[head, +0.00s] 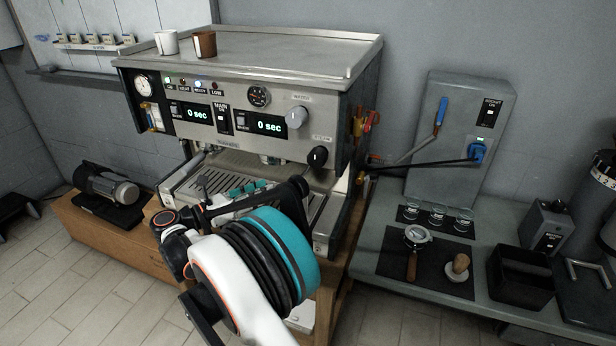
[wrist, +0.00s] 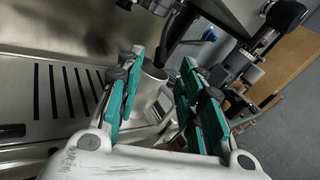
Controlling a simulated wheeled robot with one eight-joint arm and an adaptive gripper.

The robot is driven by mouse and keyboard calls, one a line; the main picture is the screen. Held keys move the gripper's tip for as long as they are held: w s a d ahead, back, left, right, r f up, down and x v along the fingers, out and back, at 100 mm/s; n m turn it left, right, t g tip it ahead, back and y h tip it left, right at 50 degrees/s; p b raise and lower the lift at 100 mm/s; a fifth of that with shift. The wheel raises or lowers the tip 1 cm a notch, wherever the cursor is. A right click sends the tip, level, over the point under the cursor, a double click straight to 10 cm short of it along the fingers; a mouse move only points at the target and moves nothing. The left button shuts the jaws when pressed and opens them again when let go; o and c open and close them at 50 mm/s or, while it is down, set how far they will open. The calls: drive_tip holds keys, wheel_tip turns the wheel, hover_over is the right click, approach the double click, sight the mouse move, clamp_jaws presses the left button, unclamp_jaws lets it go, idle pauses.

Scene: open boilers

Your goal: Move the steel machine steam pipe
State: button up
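The steel coffee machine (head: 240,95) stands in the middle of the head view. My gripper (head: 246,188) is in front of it, low over the drip tray (head: 178,183). In the wrist view my gripper (wrist: 164,62) has its two teal-padded fingers spread apart. A dark, slim pipe (wrist: 176,34), likely the steam pipe, hangs down beyond and between the fingertips. A steel, cup-like vessel (wrist: 153,77) shows between the fingers below it. I cannot tell whether the pipe or vessel touches a finger. In the head view I cannot make out this pipe clearly.
A grey boiler box (head: 455,125) with blue-handled levers stands at the right. The side counter (head: 370,255) holds a portafilter (head: 412,262), a tamper (head: 457,268), small glasses and a black bin (head: 522,278). A white cup (head: 166,43) and brown cup (head: 204,45) sit on the machine.

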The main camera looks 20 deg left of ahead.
sight(302, 176)
drive_tip(key=b+x, duration=0.3)
drive_tip(key=x, duration=1)
drive_tip(key=shift+w+d, duration=0.1)
